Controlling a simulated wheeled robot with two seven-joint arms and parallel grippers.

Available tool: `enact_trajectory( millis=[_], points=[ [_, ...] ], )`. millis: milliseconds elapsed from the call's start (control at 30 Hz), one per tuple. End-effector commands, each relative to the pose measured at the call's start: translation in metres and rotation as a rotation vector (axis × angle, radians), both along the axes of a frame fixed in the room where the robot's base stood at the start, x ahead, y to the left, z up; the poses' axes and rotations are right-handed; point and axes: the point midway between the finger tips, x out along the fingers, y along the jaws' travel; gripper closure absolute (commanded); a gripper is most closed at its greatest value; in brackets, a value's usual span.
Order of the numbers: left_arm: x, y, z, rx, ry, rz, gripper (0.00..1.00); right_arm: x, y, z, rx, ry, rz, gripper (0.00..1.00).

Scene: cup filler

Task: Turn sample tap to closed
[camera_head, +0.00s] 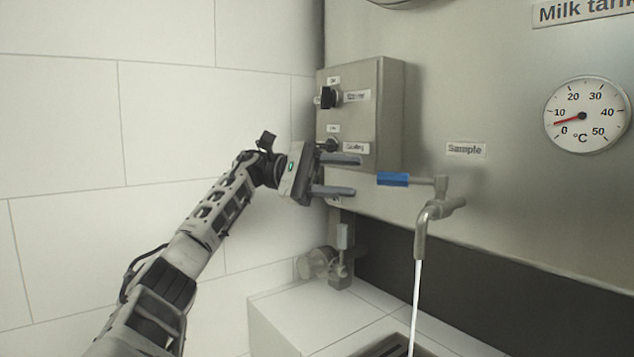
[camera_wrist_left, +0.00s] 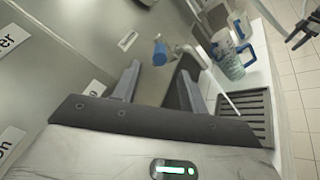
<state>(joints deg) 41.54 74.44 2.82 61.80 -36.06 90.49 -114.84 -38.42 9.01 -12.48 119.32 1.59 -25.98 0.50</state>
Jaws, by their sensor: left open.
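The sample tap (camera_head: 430,216) sticks out of the steel milk tank below the "Sample" label (camera_head: 466,149). Its blue lever handle (camera_head: 393,179) points left, toward my left gripper. A white stream (camera_head: 414,300) runs down from the spout. My left gripper (camera_head: 357,176) is open and empty, just left of the blue handle and apart from it. In the left wrist view the blue handle (camera_wrist_left: 160,53) shows beyond the two fingers, between their tips.
A control box (camera_head: 385,115) with switches is on the tank beside my left gripper. A drain grate (camera_head: 395,346) lies below the spout. Jugs (camera_wrist_left: 232,60) stand near the grate in the wrist view. A temperature dial (camera_head: 587,115) is at upper right. A pipe valve (camera_head: 340,262) sits lower left.

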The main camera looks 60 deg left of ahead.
Motion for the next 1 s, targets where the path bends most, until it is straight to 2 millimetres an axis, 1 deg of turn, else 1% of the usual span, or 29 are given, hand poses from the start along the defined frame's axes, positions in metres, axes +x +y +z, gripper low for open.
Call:
enact_trajectory(
  millis=[33,100,267,400,667,700,767,800,833,933,1000],
  points=[
    [-0.006,0.011,0.002,-0.002,-0.004,0.004,0.57,0.0,0.0,0.001,0.002,0.0,0.0,0.35],
    [-0.013,0.021,0.002,-0.002,-0.003,0.002,0.57,-0.001,0.001,0.001,0.002,0.0,0.0,0.35],
    [-0.024,0.038,0.003,-0.001,-0.003,0.002,0.57,0.0,0.001,0.005,0.001,-0.002,-0.001,0.35],
    [-0.028,0.044,0.001,0.0,-0.002,0.0,0.57,-0.001,0.002,0.004,0.003,0.002,-0.004,0.35],
    [-0.029,0.044,0.001,0.001,-0.002,-0.001,0.57,0.0,0.002,0.002,0.004,0.005,-0.006,0.35],
    [-0.028,0.044,0.0,0.001,-0.001,-0.001,0.68,0.0,0.002,0.002,0.004,0.003,-0.006,0.35],
    [-0.027,0.042,-0.001,-0.004,0.015,-0.002,0.85,0.001,0.002,0.002,0.004,0.001,-0.006,0.35],
    [-0.025,0.04,-0.003,-0.013,0.039,-0.002,0.96,0.001,0.002,0.002,0.005,0.0,-0.006,0.35],
    [-0.022,0.036,-0.005,-0.021,0.07,-0.003,1.0,0.002,0.002,0.001,0.005,-0.001,-0.006,0.35],
    [-0.008,0.019,-0.016,-0.073,0.234,0.01,1.0,0.003,0.003,-0.002,0.009,-0.004,-0.006,0.35],
    [0.003,0.003,-0.026,-0.132,0.393,0.038,1.0,0.004,0.003,-0.004,0.013,-0.007,-0.007,0.35]
  ],
)
